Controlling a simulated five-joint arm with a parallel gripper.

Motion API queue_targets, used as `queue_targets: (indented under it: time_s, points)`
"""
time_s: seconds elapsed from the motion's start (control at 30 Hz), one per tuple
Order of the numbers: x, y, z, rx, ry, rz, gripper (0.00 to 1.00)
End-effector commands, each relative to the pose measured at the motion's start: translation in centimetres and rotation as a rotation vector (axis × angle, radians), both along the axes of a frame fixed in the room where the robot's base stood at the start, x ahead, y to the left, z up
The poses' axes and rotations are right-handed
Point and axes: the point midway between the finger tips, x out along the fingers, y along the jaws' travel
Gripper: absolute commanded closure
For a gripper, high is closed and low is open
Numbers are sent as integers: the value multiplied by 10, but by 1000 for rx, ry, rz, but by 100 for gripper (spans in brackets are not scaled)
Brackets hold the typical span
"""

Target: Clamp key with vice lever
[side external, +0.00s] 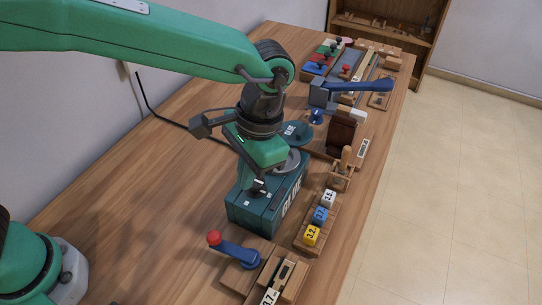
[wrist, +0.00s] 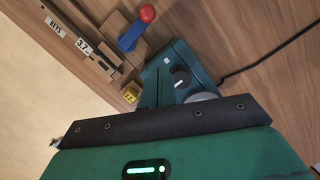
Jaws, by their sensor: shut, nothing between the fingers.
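A blue vice lever (side external: 236,251) with a red ball end (side external: 214,238) lies at the near end of the bench. My gripper (side external: 262,162) points down over the teal glue box, farther up the bench than the lever, and is shut and empty. Its fingertips are hard to make out.
The teal glue box (side external: 247,215) stands under my gripper; it shows in the wrist view (wrist: 197,62). Numbered blocks (side external: 320,215) stand in a wooden rack to its right. A grey fixture with another blue handle (side external: 358,86) is farther back. Bare wood lies to the left.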

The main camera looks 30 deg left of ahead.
Motion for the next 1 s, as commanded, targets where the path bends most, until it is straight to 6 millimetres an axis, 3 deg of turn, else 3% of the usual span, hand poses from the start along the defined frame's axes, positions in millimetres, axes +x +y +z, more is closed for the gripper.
queue_targets:
  time_s: [0.53,1.0]
  points:
    - [-17,9,-80,5,1,-2,100]
    - [-47,24,-93,4,-8,-2,100]
